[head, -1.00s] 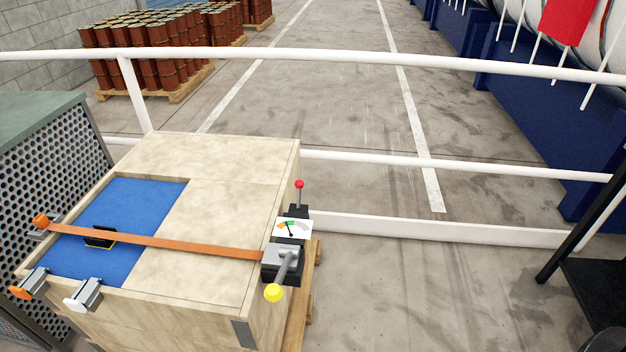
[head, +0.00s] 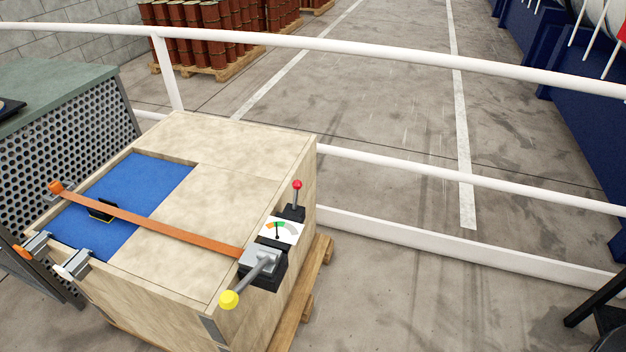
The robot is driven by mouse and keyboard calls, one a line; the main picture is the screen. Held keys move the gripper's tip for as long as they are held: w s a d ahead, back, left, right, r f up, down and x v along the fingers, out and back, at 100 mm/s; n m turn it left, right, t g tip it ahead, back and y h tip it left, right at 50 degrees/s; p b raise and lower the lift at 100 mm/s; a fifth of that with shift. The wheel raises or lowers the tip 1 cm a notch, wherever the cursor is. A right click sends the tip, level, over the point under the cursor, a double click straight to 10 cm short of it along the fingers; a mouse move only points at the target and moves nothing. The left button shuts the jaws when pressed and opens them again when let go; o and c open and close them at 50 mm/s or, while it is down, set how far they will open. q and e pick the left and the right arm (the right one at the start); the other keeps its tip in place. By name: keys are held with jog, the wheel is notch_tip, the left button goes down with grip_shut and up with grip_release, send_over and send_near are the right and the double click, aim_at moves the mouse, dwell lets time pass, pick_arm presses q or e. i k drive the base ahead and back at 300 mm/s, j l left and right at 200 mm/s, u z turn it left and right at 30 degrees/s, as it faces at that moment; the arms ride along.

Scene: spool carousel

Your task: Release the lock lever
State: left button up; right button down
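A wooden crate (head: 255,148) with a blue recessed panel (head: 150,175) stands in the lower left of the head view. An orange strap (head: 165,226) runs over it to a grey ratchet block (head: 260,258) on its right edge. A grey lever with a yellow knob (head: 229,299) sticks out of this block toward the viewer. A small upright lever with a red knob (head: 297,185) stands behind it. I cannot tell which one is the lock lever. Neither of my grippers is in view.
An orange-tipped latch (head: 36,244) and a white-tipped latch (head: 74,264) sit on the crate's left edge. White railings (head: 400,63) run behind the crate. A perforated cabinet (head: 70,140) stands at left. Bare floor (head: 420,280) lies to the right.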

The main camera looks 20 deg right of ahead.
aim_at(296, 185)
jog(key=i+l+u, duration=0.1)
jog(key=l, duration=0.55)
jog(key=l+u, duration=0.1)
jog(key=l, duration=0.5)
jog(key=i+j, duration=0.2)
jog(key=i, duration=0.35)
